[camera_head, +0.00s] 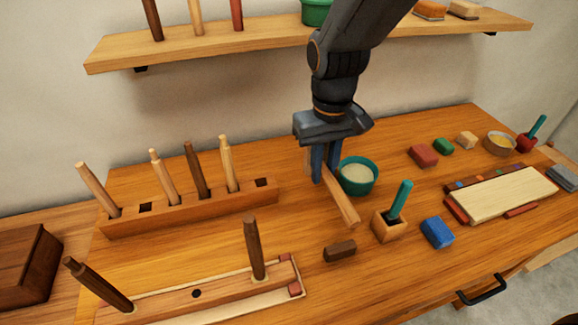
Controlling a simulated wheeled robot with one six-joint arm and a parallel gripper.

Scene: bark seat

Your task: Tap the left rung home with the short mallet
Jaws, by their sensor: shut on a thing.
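My gripper (326,178) is shut on a pale wooden piece, apparently the short mallet (341,203). Its bar slants down to the right from the fingers, and part of it is hidden behind them. The left rung (98,285) is dark brown and stands at the left end of a wooden rail (165,304) at the lower left, leaning to the left. A second dark rung (254,248) stands nearly upright near the rail's right end. A dark hole shows between them. My gripper is to the right of and behind both rungs, apart from them.
A rack (190,211) with several upright sticks stands behind the rail. A teal bowl (358,177) is close beside my gripper. A dark block (340,251), a wooden cup (389,226) and a blue block (437,232) lie in front. A shelf (270,45) hangs above.

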